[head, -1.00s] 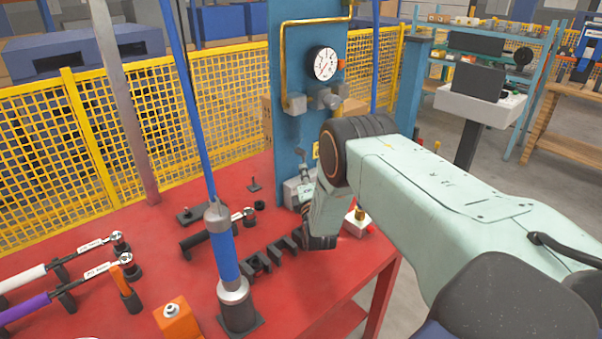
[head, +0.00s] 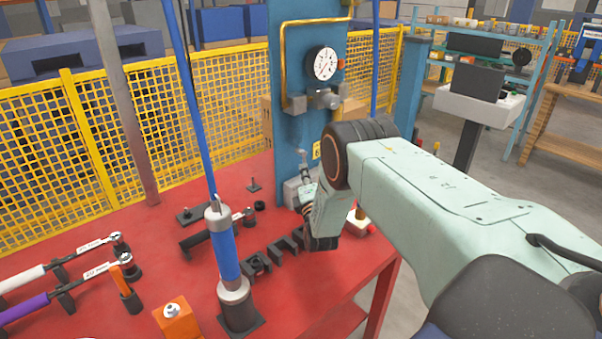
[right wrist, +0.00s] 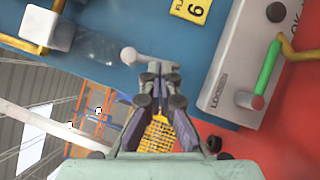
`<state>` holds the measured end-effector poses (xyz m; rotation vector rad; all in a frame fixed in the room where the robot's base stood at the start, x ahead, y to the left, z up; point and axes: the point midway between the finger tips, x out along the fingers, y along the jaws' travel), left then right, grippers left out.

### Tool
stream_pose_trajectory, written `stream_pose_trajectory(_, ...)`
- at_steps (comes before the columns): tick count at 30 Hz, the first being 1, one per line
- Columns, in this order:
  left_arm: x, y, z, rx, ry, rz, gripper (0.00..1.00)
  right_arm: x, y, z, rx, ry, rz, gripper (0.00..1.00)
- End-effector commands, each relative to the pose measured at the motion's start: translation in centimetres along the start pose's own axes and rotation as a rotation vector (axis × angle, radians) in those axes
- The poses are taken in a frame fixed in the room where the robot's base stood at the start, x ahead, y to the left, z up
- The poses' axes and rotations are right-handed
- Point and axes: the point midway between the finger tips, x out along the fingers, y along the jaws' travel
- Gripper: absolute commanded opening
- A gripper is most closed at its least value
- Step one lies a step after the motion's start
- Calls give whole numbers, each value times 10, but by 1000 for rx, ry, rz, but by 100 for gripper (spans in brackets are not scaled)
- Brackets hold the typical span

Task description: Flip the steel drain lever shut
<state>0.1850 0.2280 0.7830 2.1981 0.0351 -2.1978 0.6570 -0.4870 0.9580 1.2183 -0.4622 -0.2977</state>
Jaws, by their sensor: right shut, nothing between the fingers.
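A pale steel lever with a rounded end (right wrist: 130,56), which looks like the drain lever, lies along the blue panel (right wrist: 110,85) in the right wrist view. My right gripper (right wrist: 156,72) is shut and empty, its fingertips right beside the lever and overlapping it in the picture. I cannot tell whether they touch it. In the head view my right gripper (head: 305,168) is small and partly hidden behind my own arm, low in front of the blue panel (head: 290,130). The lever cannot be made out there. My left gripper is not in view.
A grey labelled box (right wrist: 235,75) with a green-handled lever (right wrist: 268,68) is close by on the panel, near a yellow tag (right wrist: 190,9). Tools and black brackets stand on the red table (head: 185,285); a blue cylinder (head: 224,255) stands in front.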

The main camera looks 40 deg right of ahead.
Motion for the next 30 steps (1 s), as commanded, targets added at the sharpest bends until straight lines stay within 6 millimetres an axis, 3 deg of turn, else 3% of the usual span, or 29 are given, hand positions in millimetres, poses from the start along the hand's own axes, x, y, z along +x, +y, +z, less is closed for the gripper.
stream_pose_trajectory(30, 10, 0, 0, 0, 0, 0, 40, 4, -5, 6, -80, -1, 54, 0)
